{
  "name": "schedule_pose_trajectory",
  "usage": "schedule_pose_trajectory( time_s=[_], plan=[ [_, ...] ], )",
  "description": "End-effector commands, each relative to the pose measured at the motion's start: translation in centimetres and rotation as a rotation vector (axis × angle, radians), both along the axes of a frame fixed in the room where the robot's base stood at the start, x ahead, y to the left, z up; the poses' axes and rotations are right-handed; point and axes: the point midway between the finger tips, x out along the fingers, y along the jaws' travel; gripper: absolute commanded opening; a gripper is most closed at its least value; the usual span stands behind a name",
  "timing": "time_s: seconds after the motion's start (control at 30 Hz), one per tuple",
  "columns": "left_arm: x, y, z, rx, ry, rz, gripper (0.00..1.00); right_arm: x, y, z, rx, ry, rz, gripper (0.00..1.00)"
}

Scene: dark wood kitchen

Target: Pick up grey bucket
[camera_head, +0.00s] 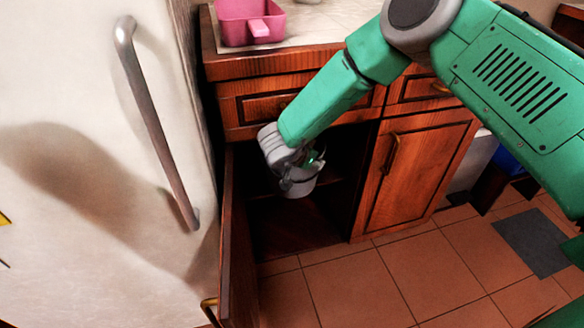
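My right arm comes in from the right and reaches into the open lower cabinet (290,225). My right gripper (301,168) is just inside the cabinet opening, with a small green light by it. A small rounded grey object (300,188), which looks like the grey bucket, is right at the gripper's end. The gripper and wrist cover much of it. I cannot tell whether the fingers are around it or only beside it. The fingertips are too small and dark to show whether they are open or shut. My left gripper is not in view.
The cabinet door (239,250) stands open on the left, beside a white fridge with a long handle (158,125). A pink container (250,22) sits on the counter above. A grey bin (474,162) stands right of the closed cabinet door.

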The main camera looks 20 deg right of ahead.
Motion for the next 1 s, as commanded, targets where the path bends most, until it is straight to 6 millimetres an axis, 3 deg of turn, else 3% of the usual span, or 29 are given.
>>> schedule_pose_trajectory(
  time_s=[0.03, 0.2, 0.47, 0.57, 1.0],
  plan=[
    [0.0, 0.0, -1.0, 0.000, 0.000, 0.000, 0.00, 0.3, -0.5, -1.1, 0.000, 0.001, -0.003, 0.34],
    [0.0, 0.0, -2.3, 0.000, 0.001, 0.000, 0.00, 1.4, -1.9, -2.8, 0.000, 0.001, -0.002, 0.34],
    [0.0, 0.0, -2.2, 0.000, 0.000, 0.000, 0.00, 1.7, -2.2, -2.8, 0.000, 0.000, 0.000, 0.34],
    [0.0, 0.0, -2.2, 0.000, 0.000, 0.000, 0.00, 1.7, -2.2, -2.8, 0.000, 0.000, 0.000, 0.02],
    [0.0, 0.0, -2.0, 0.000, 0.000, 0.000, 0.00, 1.7, -2.1, -2.7, 0.000, -0.001, -0.001, 0.00]
  ],
)
